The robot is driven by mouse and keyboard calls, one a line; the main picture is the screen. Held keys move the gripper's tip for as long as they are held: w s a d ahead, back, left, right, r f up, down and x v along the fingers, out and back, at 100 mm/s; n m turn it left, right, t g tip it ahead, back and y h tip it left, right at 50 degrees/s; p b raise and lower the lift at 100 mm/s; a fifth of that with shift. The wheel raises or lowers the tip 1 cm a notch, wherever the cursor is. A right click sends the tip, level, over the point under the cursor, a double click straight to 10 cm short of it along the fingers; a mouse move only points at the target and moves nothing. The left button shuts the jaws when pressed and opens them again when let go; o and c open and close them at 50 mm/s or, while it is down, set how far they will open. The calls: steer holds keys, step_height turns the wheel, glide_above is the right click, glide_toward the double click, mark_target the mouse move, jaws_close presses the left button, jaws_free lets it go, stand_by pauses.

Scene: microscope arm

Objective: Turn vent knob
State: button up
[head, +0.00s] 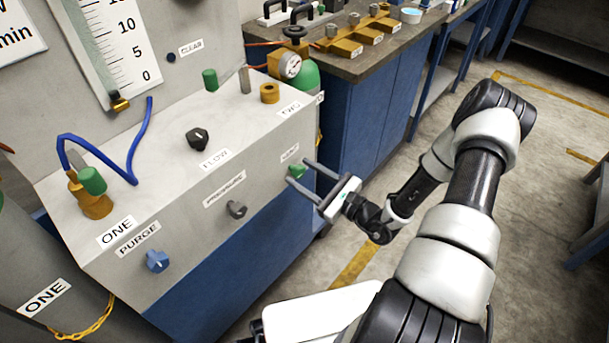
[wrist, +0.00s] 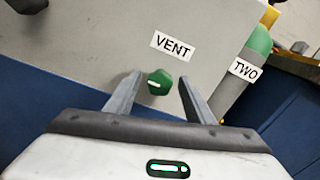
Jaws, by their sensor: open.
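The vent knob (wrist: 159,82) is a green knob with a white mark, on the front panel below the VENT label (wrist: 172,45). In the head view the green vent knob (head: 296,171) shows at the right end of the grey panel. My gripper (wrist: 154,88) is open, with one finger on each side of the knob in the wrist view. In the head view my gripper (head: 298,172) reaches the panel from the right, its fingers pointing at the knob. I cannot tell whether the fingers touch the panel or the knob.
The same panel carries a blue purge knob (head: 157,261) and a grey knob (head: 236,209). A black flow knob (head: 198,138) sits on the sloped top. A green cylinder labelled TWO (wrist: 260,42) stands right of the panel. A blue bench (head: 365,110) is behind; open floor lies right.

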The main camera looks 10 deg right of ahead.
steer(key=c, duration=1.1)
steer(key=shift+o, duration=0.2)
steer(key=m+p, duration=0.2)
steer(key=m, duration=0.2)
steer(key=shift+d+r+m, duration=0.1)
steer(key=shift+r+m, duration=0.05)
steer(key=shift+m, duration=0.15)
steer(key=m+p, duration=0.2)
steer(key=m, duration=0.2)
steer(key=shift+w+m, duration=0.1)
steer(key=shift+m, duration=0.2)
steer(key=m+p, duration=0.1)
steer(key=m, duration=0.3)
steer(key=shift+d, duration=0.1)
steer(key=shift+f+m, duration=0.15)
steer(key=shift+m, duration=1)
steer(key=shift+f+m, duration=0.15)
steer(key=shift+m, duration=1)
steer(key=shift+p, duration=0.3)
